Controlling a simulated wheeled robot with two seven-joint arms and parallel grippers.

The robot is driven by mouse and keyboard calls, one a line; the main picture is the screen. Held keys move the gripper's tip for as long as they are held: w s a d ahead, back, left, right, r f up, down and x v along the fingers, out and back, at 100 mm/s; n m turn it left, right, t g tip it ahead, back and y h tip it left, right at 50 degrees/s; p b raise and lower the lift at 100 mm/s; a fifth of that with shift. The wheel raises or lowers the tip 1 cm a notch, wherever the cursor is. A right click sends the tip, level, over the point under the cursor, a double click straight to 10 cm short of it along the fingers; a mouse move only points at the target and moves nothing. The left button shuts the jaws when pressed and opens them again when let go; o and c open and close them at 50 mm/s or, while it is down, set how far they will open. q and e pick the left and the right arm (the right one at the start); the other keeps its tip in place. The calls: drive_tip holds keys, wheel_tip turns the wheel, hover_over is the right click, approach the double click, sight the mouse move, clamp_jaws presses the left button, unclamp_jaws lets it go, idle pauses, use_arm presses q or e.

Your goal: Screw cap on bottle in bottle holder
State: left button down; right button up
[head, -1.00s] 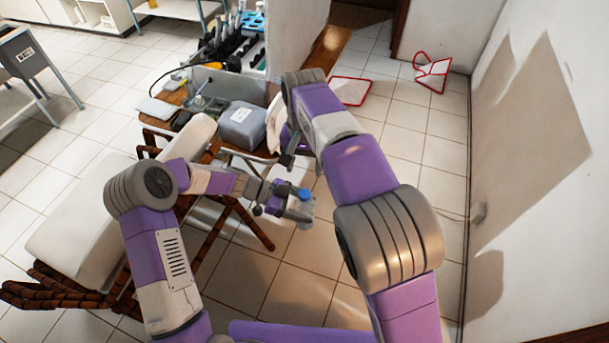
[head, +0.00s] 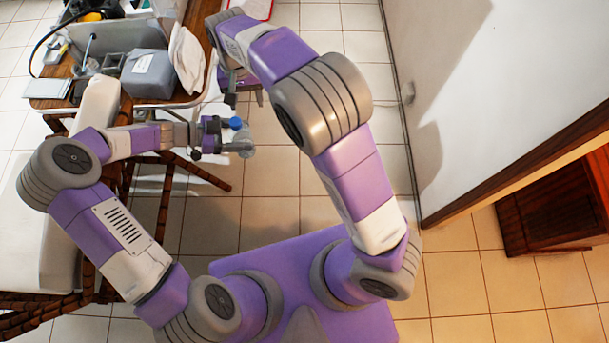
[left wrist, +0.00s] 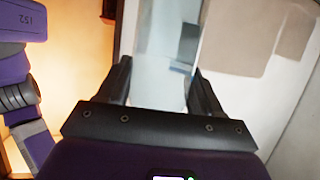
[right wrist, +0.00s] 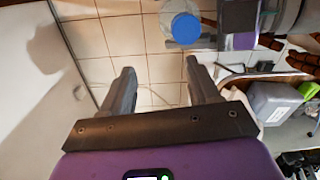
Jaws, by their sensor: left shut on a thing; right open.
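My left gripper (head: 222,139) is shut on a clear bottle (head: 243,147), held in the air past the table's edge. A blue cap (head: 236,123) sits at the bottle's top; how tightly it sits cannot be told. In the left wrist view the pale, see-through bottle (left wrist: 165,65) stands between the fingers. My right gripper (right wrist: 162,88) is open and empty. In its wrist view the blue cap (right wrist: 186,28) is beyond the fingertips, apart from them, with the bottle (right wrist: 172,7) behind it. In the head view the right gripper (head: 232,92) is partly hidden. No bottle holder can be made out.
A wooden table (head: 50,103) at upper left carries a grey box (head: 148,74), a white cloth (head: 187,57) and tools. A padded chair (head: 40,240) stands below it. A white wall (head: 500,80) is at right. Tiled floor lies open under the grippers.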

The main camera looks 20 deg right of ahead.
drive_tip(key=s+d+f, duration=0.2)
drive_tip(key=d+f, duration=0.1)
drive_tip(key=f, duration=0.4)
drive_tip(key=s+d+f+y, duration=0.1)
drive_tip(key=s+d+f, duration=0.15)
drive_tip(key=f, duration=0.55)
drive_tip(key=s+d+f, duration=0.2)
drive_tip(key=d+f, duration=0.2)
drive_tip(key=f, duration=0.3)
drive_tip(key=s+f+y, duration=0.1)
drive_tip(key=s+f, duration=0.2)
drive_tip(key=s, duration=0.5)
drive_tip(key=s+f+m+y, duration=0.1)
drive_tip(key=s+f, duration=0.3)
drive_tip(key=s, duration=0.3)
drive_tip(key=shift+s+f+t+y, duration=0.25)
drive_tip(key=shift+s+t+y, duration=0.05)
drive_tip(key=shift+s+y, duration=0.1)
use_arm(q)
drive_tip(key=s+a+f+n+t+y, duration=0.1)
drive_tip(key=a+f+n+t, duration=0.1)
drive_tip(key=a+n+t, duration=0.2)
drive_tip(key=s+a+f+n+t+y, duration=0.1)
drive_tip(key=a+n+t, duration=0.3)
drive_tip(key=a, duration=0.5)
drive_tip(key=shift+s+a+f+t+y, duration=0.3)
drive_tip(key=shift+s+f+t, duration=0.15)
drive_tip(key=shift+s, duration=0.25)
